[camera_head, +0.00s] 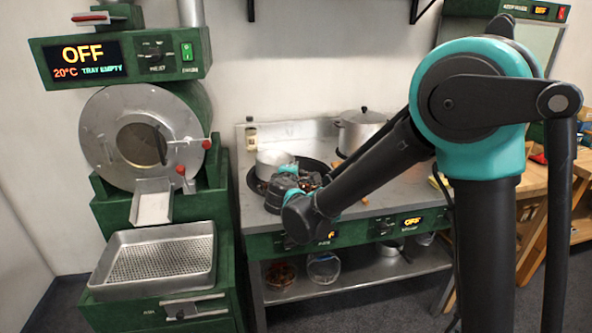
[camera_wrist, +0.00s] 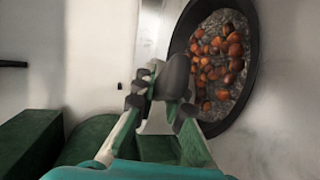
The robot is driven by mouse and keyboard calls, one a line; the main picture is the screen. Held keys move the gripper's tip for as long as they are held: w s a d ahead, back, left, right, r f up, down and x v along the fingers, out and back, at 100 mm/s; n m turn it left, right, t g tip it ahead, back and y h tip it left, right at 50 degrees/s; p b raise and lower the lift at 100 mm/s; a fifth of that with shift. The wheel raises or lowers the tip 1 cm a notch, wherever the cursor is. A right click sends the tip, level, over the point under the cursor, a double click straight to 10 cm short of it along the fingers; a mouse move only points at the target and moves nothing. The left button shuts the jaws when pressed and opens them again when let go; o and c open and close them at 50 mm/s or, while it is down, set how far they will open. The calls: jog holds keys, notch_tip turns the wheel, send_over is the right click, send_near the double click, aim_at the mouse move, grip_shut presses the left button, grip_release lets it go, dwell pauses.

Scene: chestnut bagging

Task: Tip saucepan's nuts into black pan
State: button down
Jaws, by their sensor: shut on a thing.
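The black pan (camera_head: 259,188) sits on the left part of the steel worktop. In the wrist view, a round, dark-rimmed pan (camera_wrist: 248,78) holds several orange-brown nuts on a grey, speckled bottom. The silver saucepan (camera_head: 272,159) is over the back left of the black pan, and its inside is not visible. My gripper (camera_head: 287,172) is just in front of the saucepan. In the wrist view my gripper (camera_wrist: 163,92) is shut on a dark handle (camera_wrist: 176,75), apparently the saucepan's. Whether nuts remain in the saucepan cannot be seen.
A lidded pot (camera_head: 360,130) stands at the back right of the worktop (camera_head: 375,178). A green roaster (camera_head: 150,125) with a perforated tray (camera_head: 160,258) stands at left. Bowls (camera_head: 322,267) sit on the lower shelf. A wooden table (camera_head: 535,180) is at right.

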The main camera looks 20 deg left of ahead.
jog(key=shift+s+a+r+n+t, duration=0.1)
jog(key=shift+s+a+n+t, duration=0.05)
jog(key=shift+n+t, duration=0.35)
jog(key=shift+r, duration=1.5)
